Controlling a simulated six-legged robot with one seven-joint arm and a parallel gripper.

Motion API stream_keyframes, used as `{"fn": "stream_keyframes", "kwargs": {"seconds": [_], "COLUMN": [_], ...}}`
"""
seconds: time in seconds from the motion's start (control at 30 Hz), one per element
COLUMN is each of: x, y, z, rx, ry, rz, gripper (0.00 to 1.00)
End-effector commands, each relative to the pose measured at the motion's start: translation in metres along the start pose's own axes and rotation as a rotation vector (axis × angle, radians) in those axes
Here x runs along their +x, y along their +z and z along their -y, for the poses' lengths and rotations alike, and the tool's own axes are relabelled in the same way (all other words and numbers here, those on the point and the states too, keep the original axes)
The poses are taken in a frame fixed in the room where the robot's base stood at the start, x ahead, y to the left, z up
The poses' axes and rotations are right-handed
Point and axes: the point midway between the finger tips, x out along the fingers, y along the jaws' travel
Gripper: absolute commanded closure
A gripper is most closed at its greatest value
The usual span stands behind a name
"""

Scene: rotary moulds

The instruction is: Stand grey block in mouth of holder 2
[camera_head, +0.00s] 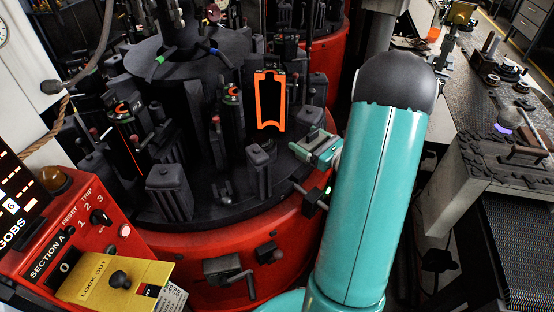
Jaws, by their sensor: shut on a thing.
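My gripper (312,151) shows just left of my teal arm, over the right side of the round dark machine table. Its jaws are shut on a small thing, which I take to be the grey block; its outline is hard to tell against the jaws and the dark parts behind. An open mould with a glowing orange rim (270,100) stands upright left of and beyond my gripper, apart from it.
Dark mould blocks (168,192) and handles crowd the round table (215,205). A red control box (85,225) with a yellow lock-out plate (118,280) stands at the front left. A grey bench (480,165) is at the right. My arm hides part of the red base.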

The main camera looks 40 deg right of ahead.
Motion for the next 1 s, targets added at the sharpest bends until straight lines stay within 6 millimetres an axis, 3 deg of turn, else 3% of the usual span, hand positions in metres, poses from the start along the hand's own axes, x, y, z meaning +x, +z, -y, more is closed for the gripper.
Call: {"fn": "stream_keyframes", "kwargs": {"seconds": [0.2,0.43,0.77,1.0], "x": [0.044,0.074,0.096,0.094], "y": [-0.02,-0.057,-0.082,-0.108], "z": [-0.018,-0.029,-0.037,-0.036], "rx": [0.0,0.001,0.0,-0.002], "ry": [0.007,0.005,0.006,0.004], "rz": [0.002,0.002,0.002,0.003], "gripper": [0.67,0.67,0.67,0.67]}}
